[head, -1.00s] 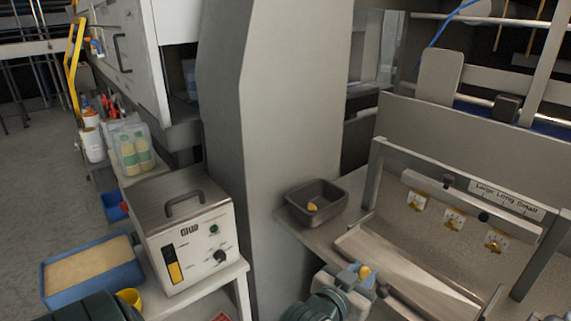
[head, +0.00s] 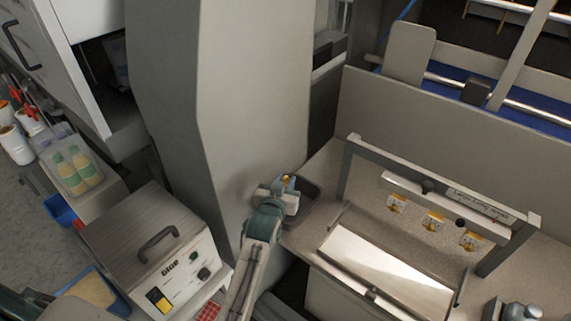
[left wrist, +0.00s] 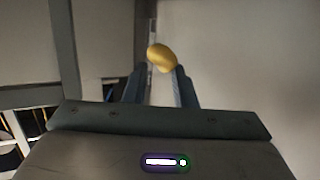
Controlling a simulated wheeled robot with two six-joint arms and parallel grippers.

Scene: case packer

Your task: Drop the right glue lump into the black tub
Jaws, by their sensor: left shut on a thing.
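My left gripper (head: 288,183) is shut on a small yellow glue lump (head: 287,178). In the left wrist view the same lump (left wrist: 161,57) sits at the tips of the two fingers (left wrist: 160,78). In the head view the gripper overlaps the left part of the black tub (head: 309,203), which is largely hidden behind it. I cannot tell the gripper's height over the tub. The tub's inside does not show clearly now. My right gripper (head: 518,312) is partly in view at the bottom right; its fingers do not show clearly.
A grey column (head: 215,110) rises close behind and left of the tub. A metal frame (head: 440,175) with yellow labels stands right of it. The glue machine (head: 150,250) stands at lower left, beside a blue tray (head: 98,290).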

